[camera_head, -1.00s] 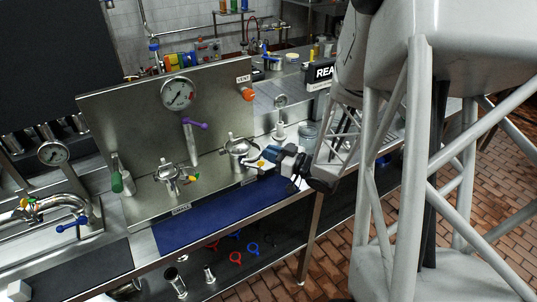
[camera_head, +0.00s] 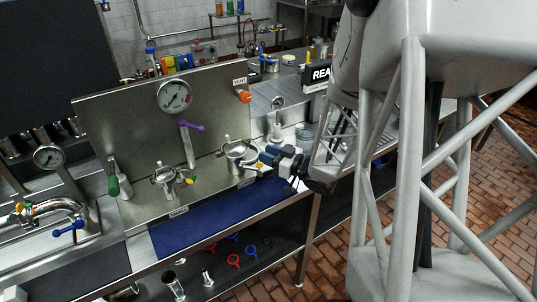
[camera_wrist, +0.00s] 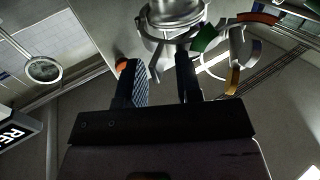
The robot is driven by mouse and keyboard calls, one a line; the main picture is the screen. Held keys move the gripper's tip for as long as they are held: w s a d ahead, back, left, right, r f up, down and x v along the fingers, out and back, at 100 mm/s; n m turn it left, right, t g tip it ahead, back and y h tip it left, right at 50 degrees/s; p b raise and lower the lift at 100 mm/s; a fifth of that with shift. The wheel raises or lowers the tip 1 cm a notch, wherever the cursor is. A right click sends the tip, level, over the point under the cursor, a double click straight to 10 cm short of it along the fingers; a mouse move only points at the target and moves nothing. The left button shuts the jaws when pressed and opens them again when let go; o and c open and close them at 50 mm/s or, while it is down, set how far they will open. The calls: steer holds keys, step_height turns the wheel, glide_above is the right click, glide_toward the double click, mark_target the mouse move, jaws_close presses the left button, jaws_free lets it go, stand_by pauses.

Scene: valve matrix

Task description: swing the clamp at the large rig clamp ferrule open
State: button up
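The large ferrule with its metal clamp (camera_head: 238,151) stands at the right end of the steel panel in the head view. In the wrist view the ferrule (camera_wrist: 175,12) is at the top centre, just ahead of my fingers. Curved metal clamp parts with a yellow end (camera_wrist: 234,80) and a green piece (camera_wrist: 205,39) stand out to its right. I cannot tell how far the clamp is open. My gripper (camera_wrist: 158,62) has its two fingers apart. A thin metal strip shows between them, and contact is unclear. In the head view my gripper (camera_head: 266,156) is right beside the clamp.
A smaller clamped fitting (camera_head: 166,176) with a yellow wing stands to the left. A gauge (camera_head: 174,97), a purple-handled lever (camera_head: 190,145) and an orange vent knob (camera_head: 244,96) are nearby. A blue mat (camera_head: 215,215) lies clear in front.

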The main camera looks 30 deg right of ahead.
steer(key=shift+s+d, duration=0.1)
steer(key=shift+s, duration=0.05)
steer(key=v, duration=0.7)
steer(key=shift+s, duration=0.15)
steer(key=shift+d, duration=0.1)
stand_by(0.8)
